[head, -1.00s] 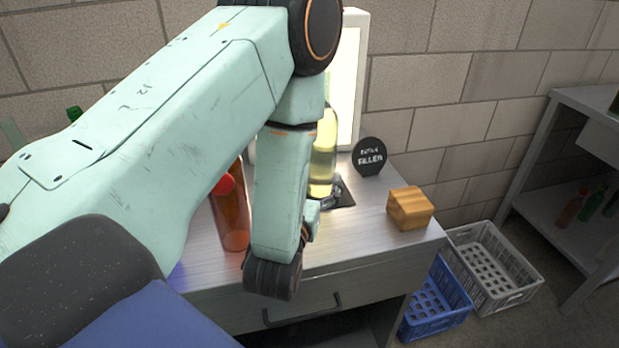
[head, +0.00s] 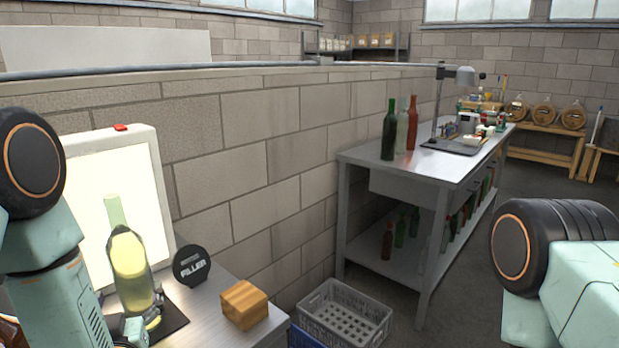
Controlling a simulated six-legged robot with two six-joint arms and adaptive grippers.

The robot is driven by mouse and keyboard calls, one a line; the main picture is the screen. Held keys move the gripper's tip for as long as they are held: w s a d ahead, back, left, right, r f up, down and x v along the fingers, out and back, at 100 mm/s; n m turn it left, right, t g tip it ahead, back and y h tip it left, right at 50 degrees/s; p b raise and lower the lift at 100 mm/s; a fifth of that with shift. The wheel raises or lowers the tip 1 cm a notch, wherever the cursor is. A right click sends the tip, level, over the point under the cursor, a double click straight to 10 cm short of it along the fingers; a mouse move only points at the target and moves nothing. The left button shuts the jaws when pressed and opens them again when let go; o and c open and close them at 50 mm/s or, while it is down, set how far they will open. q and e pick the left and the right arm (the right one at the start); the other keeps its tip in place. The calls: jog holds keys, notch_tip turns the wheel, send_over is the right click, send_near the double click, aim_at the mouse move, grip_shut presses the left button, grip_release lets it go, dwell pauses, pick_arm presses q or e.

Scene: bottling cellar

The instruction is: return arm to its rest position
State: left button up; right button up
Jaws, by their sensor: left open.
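My left arm comes in at the left edge of the head view. My left gripper (head: 146,316) is open, low at the base of a clear bottle of pale yellow-green liquid (head: 130,262). The bottle stands upright on a dark square pad (head: 172,326) in front of a lit white panel (head: 112,185). The gripper is only partly seen, and I cannot tell whether its fingers touch the bottle. My right arm shows at the right edge, but its gripper is out of view.
A grey crate (head: 345,314) is on the floor beside the table. A metal bench (head: 366,162) bears bottles and a lamp. Open floor lies between bench and right arm.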

aim_at(131, 264)
pick_arm(q)
jog(key=x, duration=0.7)
jog(key=shift+r, duration=0.9)
jog(key=shift+s+d+r, duration=0.15)
jog(key=shift+s+r, duration=0.05)
jog(key=shift+r, duration=0.25)
jog(key=shift+w+f, duration=0.15)
jog(key=shift+f, duration=0.05)
